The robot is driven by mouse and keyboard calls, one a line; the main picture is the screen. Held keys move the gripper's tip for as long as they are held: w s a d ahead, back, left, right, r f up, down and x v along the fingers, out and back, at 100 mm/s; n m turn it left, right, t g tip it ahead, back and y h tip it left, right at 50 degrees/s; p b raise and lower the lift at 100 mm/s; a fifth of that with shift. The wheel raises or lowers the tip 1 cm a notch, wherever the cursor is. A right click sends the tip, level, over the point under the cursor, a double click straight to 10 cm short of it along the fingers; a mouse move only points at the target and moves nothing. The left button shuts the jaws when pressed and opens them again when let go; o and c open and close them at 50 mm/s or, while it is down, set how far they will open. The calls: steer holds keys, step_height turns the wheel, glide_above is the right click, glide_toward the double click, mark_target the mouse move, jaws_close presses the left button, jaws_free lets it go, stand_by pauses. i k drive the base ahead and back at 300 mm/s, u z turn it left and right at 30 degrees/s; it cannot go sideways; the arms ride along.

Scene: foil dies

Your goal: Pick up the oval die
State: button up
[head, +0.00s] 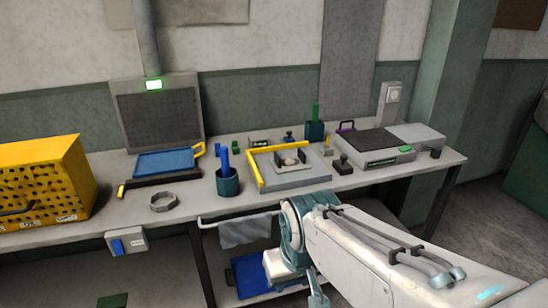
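I cannot tell for sure which piece is the oval die. A small pale rounded piece (290,161) lies between two dark uprights on a grey plate (305,178) with a yellow frame bar. A dark knobbed piece (343,165) stands just right of the plate, and a smaller dark knobbed piece (289,137) stands behind it. A grey ring-like piece (163,202) lies at the bench's front left. My arm reaches in from the lower right and bends down in front of the bench. My gripper (318,298) seems to be at the bottom edge, apart from these pieces; its fingers are unclear.
The bench (120,214) carries a yellow perforated cabinet (45,178), a blue-topped trimmer (165,162), a teal cup (228,182) and a dark-topped machine (372,145). A rail with a grey cloth (245,231) runs along the front. Bare benchtop lies left of the cup.

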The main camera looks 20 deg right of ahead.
mark_target(293, 163)
steer(key=z, duration=0.05)
steer(key=i, duration=1)
steer(key=z, duration=0.8)
steer(key=i, duration=0.25)
steer(key=z, duration=0.3)
